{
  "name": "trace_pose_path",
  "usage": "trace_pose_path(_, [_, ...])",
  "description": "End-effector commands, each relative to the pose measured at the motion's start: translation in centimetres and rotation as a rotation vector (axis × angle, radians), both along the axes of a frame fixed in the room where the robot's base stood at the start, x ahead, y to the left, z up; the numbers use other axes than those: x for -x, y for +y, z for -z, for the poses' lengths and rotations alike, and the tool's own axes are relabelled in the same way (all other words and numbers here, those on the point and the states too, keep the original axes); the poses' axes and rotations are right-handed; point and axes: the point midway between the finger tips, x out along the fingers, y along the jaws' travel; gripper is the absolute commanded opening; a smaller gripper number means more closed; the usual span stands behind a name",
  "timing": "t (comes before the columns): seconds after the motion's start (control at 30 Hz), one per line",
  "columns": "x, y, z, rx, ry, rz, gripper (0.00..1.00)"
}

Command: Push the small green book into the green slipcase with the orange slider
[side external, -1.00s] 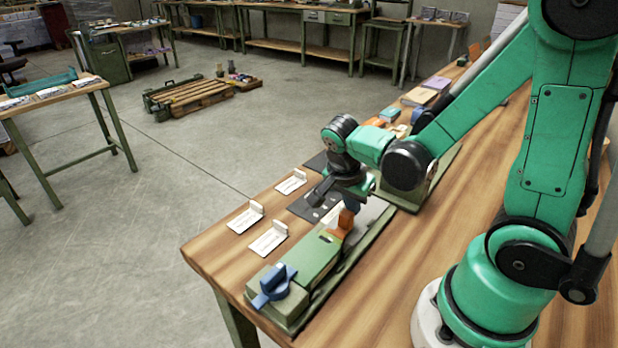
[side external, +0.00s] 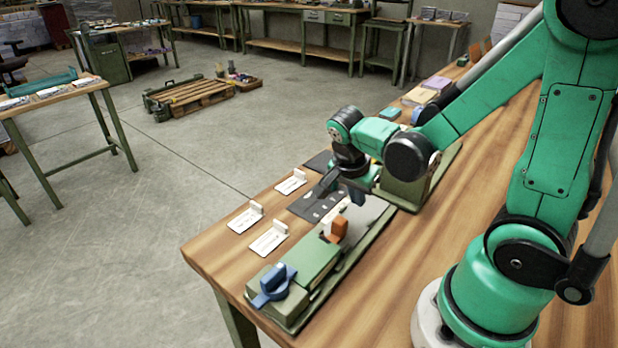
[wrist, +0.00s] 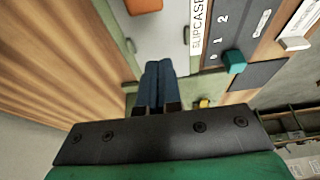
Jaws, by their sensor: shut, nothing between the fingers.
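The orange slider (side external: 339,230) stands on the pale track of the long fixture, at the far end of a green block (side external: 312,262), which looks like the green slipcase. I cannot tell the small green book apart from it. My gripper (side external: 357,198) is shut and empty above the track, behind the slider and apart from it. In the wrist view its blue fingers (wrist: 158,85) are together over the track, and part of the orange slider (wrist: 143,5) shows at the top edge.
A blue knob (side external: 273,286) sits at the fixture's near end. Small white stands (side external: 268,239) and a dark panel (side external: 311,206) lie left of the fixture. The wrist view shows a printed slipcase scale with a teal pointer (wrist: 234,62). Books (side external: 418,97) lie farther back.

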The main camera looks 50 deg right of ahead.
Motion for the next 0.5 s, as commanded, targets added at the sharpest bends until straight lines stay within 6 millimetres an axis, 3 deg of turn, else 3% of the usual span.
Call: trace_pose_path(0.5, [0.0, 2.6, -7.1, 0.002, 0.000, -0.002, 0.00])
